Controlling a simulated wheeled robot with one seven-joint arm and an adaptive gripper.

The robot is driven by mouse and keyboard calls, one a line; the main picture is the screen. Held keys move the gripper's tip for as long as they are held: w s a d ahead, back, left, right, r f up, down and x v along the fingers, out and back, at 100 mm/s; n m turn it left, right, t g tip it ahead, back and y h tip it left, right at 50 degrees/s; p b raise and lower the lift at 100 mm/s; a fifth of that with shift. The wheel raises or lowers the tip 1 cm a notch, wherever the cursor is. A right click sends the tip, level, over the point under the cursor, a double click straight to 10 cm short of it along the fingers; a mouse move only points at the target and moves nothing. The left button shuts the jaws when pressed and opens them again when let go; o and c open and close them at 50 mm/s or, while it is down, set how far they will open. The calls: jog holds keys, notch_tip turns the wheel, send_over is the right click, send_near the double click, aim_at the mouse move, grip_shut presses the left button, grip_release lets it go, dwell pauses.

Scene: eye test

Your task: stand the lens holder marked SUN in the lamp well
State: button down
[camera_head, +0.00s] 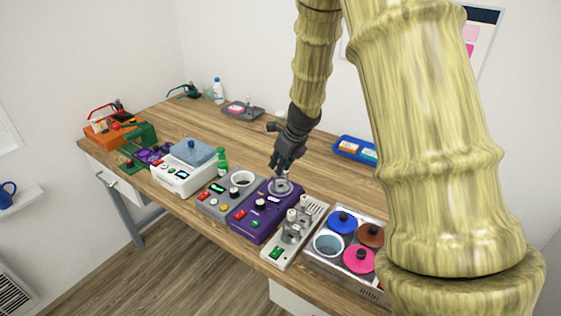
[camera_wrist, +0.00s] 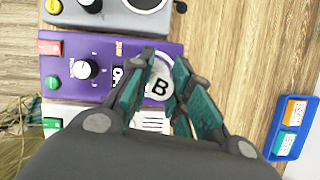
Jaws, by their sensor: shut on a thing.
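My gripper (camera_head: 284,168) is low over the back end of a purple device (camera_head: 250,214), near its pale ring (camera_head: 273,191). In the wrist view my gripper's green-padded fingers (camera_wrist: 164,62) are shut on a pale round piece marked B (camera_wrist: 160,88), above or at the purple device (camera_wrist: 62,68). Whether the piece touches the device cannot be told. I can read no SUN mark; the fingers hide part of the piece. Several pale knobbed pieces (camera_head: 292,215) stand on a light rack (camera_head: 281,254). I cannot tell for sure which opening is the lamp well.
A grey device with a round well (camera_head: 242,178) stands left of the purple one. A white box with a blue lid (camera_head: 190,155) is further left. A steel tray of coloured lidded pots (camera_head: 342,221) is right. A blue tray (camera_head: 345,154) lies behind. The back middle of the table is free.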

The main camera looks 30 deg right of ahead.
jog(key=shift+f+b, duration=1.15)
jog(key=shift+f, duration=1.25)
jog(key=shift+w+a+p, duration=0.1)
jog(key=shift+p, duration=0.3)
jog(key=shift+f, duration=0.25)
jog(key=c, duration=0.9)
grip_release()
jog(key=shift+r, duration=0.1)
jog(key=shift+r+p, duration=2.95)
jog(key=shift+p, duration=0.4)
